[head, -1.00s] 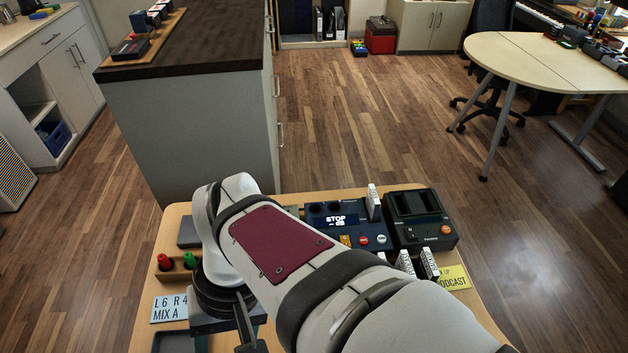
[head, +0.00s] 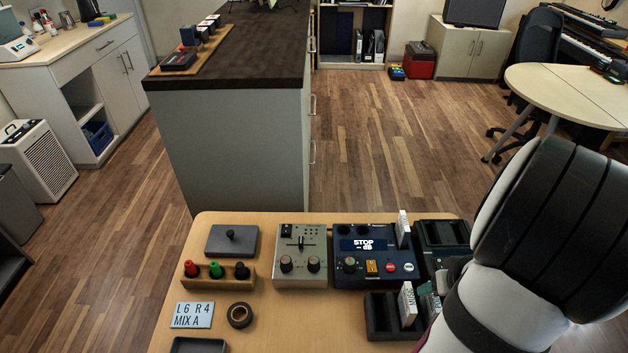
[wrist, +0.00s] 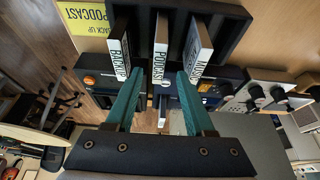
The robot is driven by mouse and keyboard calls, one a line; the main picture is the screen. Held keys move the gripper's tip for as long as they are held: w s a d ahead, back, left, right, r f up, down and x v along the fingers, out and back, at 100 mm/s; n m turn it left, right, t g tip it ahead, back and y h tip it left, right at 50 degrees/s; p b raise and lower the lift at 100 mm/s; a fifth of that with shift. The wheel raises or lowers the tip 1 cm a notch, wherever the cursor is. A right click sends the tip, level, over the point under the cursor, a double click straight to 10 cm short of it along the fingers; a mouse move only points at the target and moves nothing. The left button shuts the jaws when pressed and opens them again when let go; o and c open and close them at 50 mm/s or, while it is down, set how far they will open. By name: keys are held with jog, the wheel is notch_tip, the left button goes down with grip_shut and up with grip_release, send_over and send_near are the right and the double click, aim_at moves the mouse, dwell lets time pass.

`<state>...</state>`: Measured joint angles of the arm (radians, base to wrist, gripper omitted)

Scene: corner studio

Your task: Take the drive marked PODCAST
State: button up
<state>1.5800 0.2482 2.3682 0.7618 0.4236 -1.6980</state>
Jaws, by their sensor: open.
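The drive marked PODCAST (wrist: 161,45) stands in the middle of a dark rack (wrist: 216,9) in the wrist view, its white label facing the camera. My gripper (wrist: 160,74) is open, with one teal finger on either side of the near end of this drive. Gaps show between the fingers and the drive. Another labelled drive (wrist: 119,55) stands to its left, and the MUSIC drive (wrist: 198,46) to its right. In the head view the rack (head: 379,318) and the MUSIC drive (head: 407,303) show, while my arm hides the PODCAST drive.
A dark blue recorder (head: 372,250) with a STOP screen holds another drive (head: 403,229) behind the rack. A black dock (head: 438,232) stands right of it. A yellow BACK UP PODCAST card (wrist: 86,17) lies near the rack. A grey mixer (head: 300,262) is at left.

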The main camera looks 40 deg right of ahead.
jog(key=x, duration=0.4)
jog(key=s+x, duration=0.1)
jog(key=x, duration=0.1)
jog(key=shift+a+f, duration=0.2)
jog(key=shift+a, duration=0.1)
jog(key=shift+w, duration=0.1)
grip_shut()
